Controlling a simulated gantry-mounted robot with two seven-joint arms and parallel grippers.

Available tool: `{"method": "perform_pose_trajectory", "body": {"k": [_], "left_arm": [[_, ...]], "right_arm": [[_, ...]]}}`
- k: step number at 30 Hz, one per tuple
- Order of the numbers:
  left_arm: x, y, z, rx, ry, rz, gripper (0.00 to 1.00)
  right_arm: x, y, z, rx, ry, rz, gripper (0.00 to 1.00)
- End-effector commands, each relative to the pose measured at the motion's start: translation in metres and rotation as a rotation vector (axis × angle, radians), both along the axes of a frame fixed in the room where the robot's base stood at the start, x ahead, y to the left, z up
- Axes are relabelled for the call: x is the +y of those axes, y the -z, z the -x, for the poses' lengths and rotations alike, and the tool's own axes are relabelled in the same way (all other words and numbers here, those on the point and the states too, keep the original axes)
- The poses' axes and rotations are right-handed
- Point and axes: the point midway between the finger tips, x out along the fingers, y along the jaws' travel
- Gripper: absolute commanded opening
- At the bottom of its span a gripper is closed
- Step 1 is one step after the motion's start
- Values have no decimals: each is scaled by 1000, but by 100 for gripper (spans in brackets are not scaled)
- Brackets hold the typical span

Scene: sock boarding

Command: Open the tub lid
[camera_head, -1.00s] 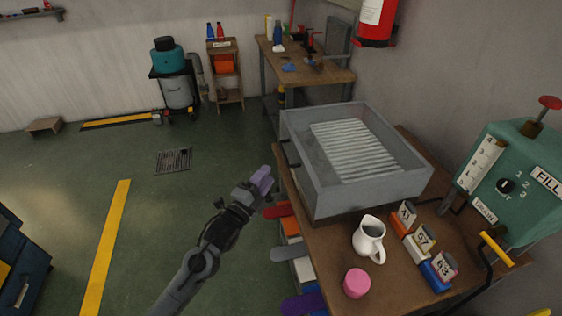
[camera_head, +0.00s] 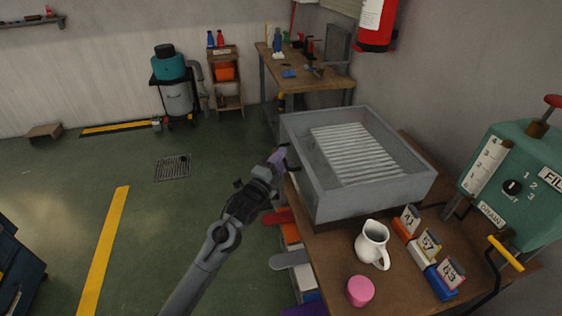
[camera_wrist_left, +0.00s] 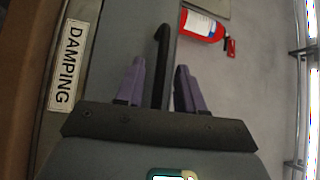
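The grey tub (camera_head: 328,203) sits on the brown workbench, with a white ribbed surface (camera_head: 350,152) showing at its top. I cannot tell how the lid is seated. A black handle (camera_head: 292,158) sticks out from the tub's left side. My left gripper (camera_head: 279,160) is at this handle. In the left wrist view, the purple fingers (camera_wrist_left: 160,85) are apart, with the dark handle bar (camera_wrist_left: 161,50) between them and gaps on both sides. A "DAMPING" label (camera_wrist_left: 68,65) is beside them. My right gripper is out of view.
A white jug (camera_head: 371,243), a pink cylinder (camera_head: 360,291) and several numbered blocks (camera_head: 425,250) stand in front of the tub. A green machine (camera_head: 515,175) is at the right. Open floor (camera_head: 150,225) lies to the left.

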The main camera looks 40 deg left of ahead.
Motion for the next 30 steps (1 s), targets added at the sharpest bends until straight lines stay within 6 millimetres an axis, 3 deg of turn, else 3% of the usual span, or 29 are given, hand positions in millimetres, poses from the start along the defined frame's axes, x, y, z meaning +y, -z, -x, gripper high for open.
{"method": "perform_pose_trajectory", "body": {"k": [3, 11, 23, 30], "left_arm": [[0, 0, 0, 0, 0, 0, 38], [0, 0, 0, 0, 0, 0, 0], [0, -3, 0, 3, 0, -3, 0], [0, -26, -2, 34, -2, -28, 0]], "right_arm": [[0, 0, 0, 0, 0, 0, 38], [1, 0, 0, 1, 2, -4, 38], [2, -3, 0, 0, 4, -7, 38], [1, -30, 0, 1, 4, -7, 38]]}}
